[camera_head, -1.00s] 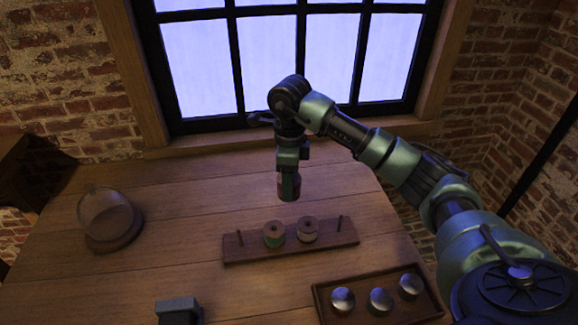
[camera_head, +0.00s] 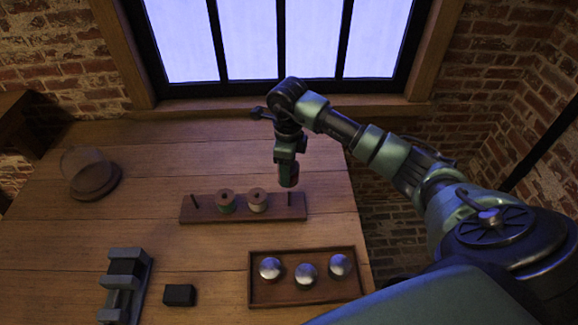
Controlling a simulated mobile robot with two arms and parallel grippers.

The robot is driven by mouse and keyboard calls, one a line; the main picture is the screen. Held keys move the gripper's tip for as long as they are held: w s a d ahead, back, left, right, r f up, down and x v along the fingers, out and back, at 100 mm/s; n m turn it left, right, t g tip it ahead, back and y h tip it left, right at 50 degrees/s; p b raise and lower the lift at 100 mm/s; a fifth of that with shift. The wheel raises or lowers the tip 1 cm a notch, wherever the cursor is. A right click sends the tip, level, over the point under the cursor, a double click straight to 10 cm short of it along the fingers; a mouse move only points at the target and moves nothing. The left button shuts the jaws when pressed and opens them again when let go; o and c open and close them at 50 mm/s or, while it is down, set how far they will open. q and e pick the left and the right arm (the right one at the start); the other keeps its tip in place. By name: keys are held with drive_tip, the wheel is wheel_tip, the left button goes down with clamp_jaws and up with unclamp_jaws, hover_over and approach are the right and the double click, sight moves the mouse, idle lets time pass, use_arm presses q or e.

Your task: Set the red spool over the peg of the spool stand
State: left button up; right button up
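The spool stand (camera_head: 240,215) is a long dark wooden bar on the table. A bare peg (camera_head: 195,202) stands at its left end, and another bare peg (camera_head: 289,199) at its right end. A green spool (camera_head: 226,204) and a pale spool (camera_head: 257,202) sit between them. My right gripper (camera_head: 288,168) points down, shut on the red spool (camera_head: 291,179), which is partly hidden by the fingers. The red spool appears just above or behind the right-end peg; the exact gap cannot be told. My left gripper is not in view.
A wooden tray (camera_head: 310,299) with silvery round lids stands in front of the stand. A grey fixture (camera_head: 123,288) and a small black block (camera_head: 180,295) are at front left. A glass dome on a round base (camera_head: 95,183) is at far left. Bare table lies between.

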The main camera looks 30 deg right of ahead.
drive_tip(key=shift+f, duration=0.35)
drive_tip(key=shift+s+d+f+b, duration=0.1)
drive_tip(key=shift+f+b, duration=0.45)
drive_tip(key=shift+f, duration=0.05)
drive_tip(key=shift+f+b, duration=0.35)
drive_tip(key=shift+f, duration=0.25)
drive_tip(key=shift+f+b, duration=0.4)
drive_tip(key=shift+f, duration=0.15)
drive_tip(key=shift+f+b, duration=3.15)
drive_tip(key=shift+f, duration=0.85)
drive_tip(key=o, duration=1.6)
drive_tip(key=shift+r, duration=0.1)
